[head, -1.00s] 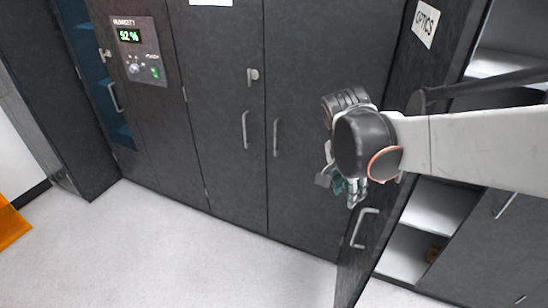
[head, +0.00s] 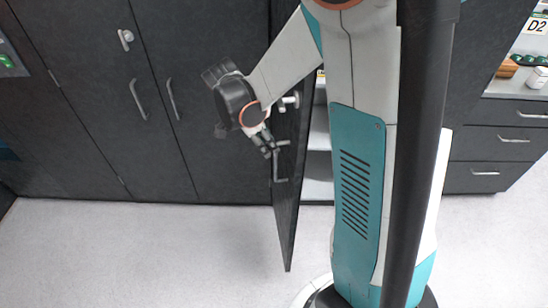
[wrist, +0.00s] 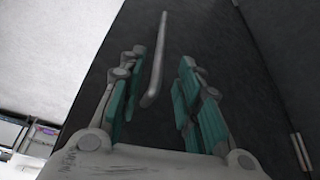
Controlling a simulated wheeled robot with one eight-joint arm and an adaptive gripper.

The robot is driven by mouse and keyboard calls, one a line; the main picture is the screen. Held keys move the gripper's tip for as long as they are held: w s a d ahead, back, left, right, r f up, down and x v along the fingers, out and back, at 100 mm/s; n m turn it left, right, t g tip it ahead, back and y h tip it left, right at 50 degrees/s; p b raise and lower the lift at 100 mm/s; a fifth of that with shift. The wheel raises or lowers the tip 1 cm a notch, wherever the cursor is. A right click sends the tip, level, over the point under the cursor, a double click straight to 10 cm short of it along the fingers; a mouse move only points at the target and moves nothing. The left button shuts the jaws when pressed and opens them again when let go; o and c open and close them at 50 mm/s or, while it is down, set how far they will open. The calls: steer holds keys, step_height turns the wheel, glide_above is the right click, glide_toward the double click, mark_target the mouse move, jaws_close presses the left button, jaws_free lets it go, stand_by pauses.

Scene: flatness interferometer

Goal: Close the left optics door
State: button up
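The left optics door (head: 291,205) is a dark panel that stands swung out from the cabinet, seen nearly edge-on in the head view. Its light bar handle (head: 277,168) is on its left-facing side. In the wrist view the door panel (wrist: 210,50) fills the middle, and the handle (wrist: 153,75) lies ahead of the gap between my fingers. My gripper (head: 272,148) is close to the handle; in the wrist view its teal-padded fingers (wrist: 158,95) are apart with nothing held between them. I cannot tell whether a finger touches the door.
Shut dark cabinet doors (head: 150,110) with bar handles line the left. Pale shelves (head: 318,165) show behind the open door. Drawers (head: 500,150) and a counter with small items are at the right. My column and arm cover the middle right. The pale floor (head: 150,255) in front is clear.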

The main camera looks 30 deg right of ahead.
steer(key=b+x, duration=0.2)
steer(key=x, duration=0.5)
steer(key=shift+c, duration=0.5)
jaws_close()
